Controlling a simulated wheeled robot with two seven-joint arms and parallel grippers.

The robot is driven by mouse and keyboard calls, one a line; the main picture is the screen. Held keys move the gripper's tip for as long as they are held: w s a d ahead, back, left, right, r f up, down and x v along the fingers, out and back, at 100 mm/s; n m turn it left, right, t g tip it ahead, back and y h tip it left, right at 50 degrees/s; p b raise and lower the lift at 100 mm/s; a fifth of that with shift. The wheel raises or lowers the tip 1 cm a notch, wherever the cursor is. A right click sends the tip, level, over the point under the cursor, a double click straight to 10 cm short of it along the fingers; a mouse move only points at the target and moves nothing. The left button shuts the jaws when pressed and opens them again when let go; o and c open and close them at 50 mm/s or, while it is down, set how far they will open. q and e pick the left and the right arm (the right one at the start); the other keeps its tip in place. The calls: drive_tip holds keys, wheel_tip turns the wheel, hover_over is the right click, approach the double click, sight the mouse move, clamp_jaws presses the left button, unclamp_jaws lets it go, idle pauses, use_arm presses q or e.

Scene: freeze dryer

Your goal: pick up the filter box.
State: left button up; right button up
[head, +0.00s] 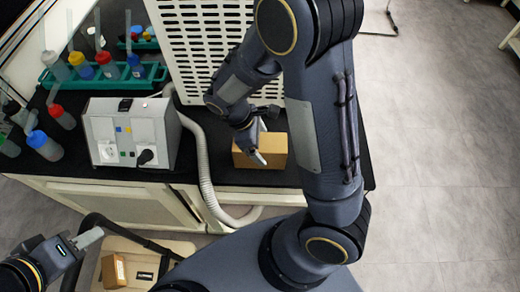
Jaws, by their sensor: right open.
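A brown cardboard box (273,150) sits on the black bench top near its front edge, below the white perforated panel. My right gripper (258,146) is open and over the left part of this box, with a pale finger in front of its face. I cannot tell whether the finger touches it. A second, smaller brown box (113,271) stands in a beige tray on the lower left. My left gripper (90,238) is above that tray, apart from the small box; its opening is not clear. No label shows which one is the filter box.
A white control unit (128,140) and a grey hose (203,165) stand left of the bench box. A green rack (95,82) with several capped bottles is at the back left. The white perforated panel (205,45) rises behind. Grey floor lies open on the right.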

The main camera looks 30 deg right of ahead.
drive_tip(key=shift+f, duration=0.2)
idle(0.3)
drive_tip(key=c, duration=1.4)
drive_tip(key=shift+r, duration=0.15)
